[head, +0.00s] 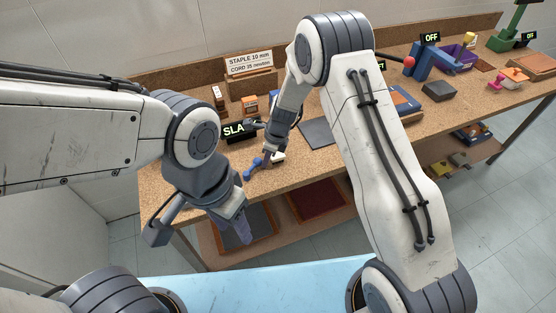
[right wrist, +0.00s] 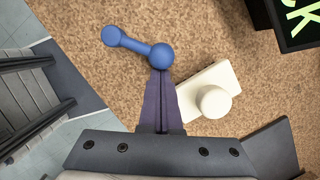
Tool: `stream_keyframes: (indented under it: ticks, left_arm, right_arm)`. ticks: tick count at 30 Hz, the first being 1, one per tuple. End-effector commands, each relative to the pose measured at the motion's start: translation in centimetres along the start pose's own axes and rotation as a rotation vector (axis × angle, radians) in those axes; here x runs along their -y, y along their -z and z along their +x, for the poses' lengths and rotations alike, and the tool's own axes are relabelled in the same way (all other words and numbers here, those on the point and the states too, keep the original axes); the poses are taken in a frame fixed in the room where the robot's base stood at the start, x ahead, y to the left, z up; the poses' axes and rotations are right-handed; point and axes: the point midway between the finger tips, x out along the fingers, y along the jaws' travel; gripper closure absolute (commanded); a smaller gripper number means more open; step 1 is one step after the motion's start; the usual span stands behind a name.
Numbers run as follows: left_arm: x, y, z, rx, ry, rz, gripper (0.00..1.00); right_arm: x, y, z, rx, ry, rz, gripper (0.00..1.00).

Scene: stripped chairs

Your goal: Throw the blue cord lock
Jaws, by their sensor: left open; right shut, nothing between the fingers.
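The blue cord lock (right wrist: 139,46) is a short lever with a round knob at each end. It sits on the cork-coloured bench near its front edge, and shows small in the head view (head: 249,173). My right gripper (right wrist: 161,75) is shut with nothing between its fingers. Its tips are at the larger blue knob and seem to touch it; the exact contact cannot be told. In the head view my right gripper (head: 267,160) points down at the bench. My left gripper (head: 244,230) is open and empty, in front of the bench edge, away from the lock.
A white block with a round knob (right wrist: 214,100) is just right of my right fingers. A black display (head: 238,131) with green letters, partly hidden, stands behind. A sign (head: 249,64), a grey mat (head: 318,133) and several devices are farther along the bench (head: 205,250).

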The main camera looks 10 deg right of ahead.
Motion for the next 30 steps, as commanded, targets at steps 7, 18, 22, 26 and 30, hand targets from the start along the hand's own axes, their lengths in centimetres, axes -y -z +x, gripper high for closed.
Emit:
stream_keyframes:
  ticks: [7,18,22,26,30]
  left_arm:
    - [0.0,0.0,-0.2,0.0,0.0,0.0,0.5]
    - [0.1,-0.1,0.7,0.0,0.0,0.0,0.5]
    - [0.1,-0.1,1.1,0.0,0.0,0.0,0.5]
    - [0.1,-0.1,1.4,0.0,0.0,0.0,0.5]
    - [0.1,-0.1,1.7,0.0,0.0,0.0,0.5]
  right_arm:
    - [1.0,-1.5,0.5,0.001,-0.058,-0.228,1.0]
    - [1.7,-3.9,1.2,0.001,-0.141,-0.556,1.0]
    - [1.7,-4.6,1.4,0.001,-0.167,-0.652,1.0]
    - [1.7,-5.1,1.5,0.0,-0.188,-0.731,1.0]
    - [1.7,-5.6,1.6,0.0,-0.204,-0.792,1.0]
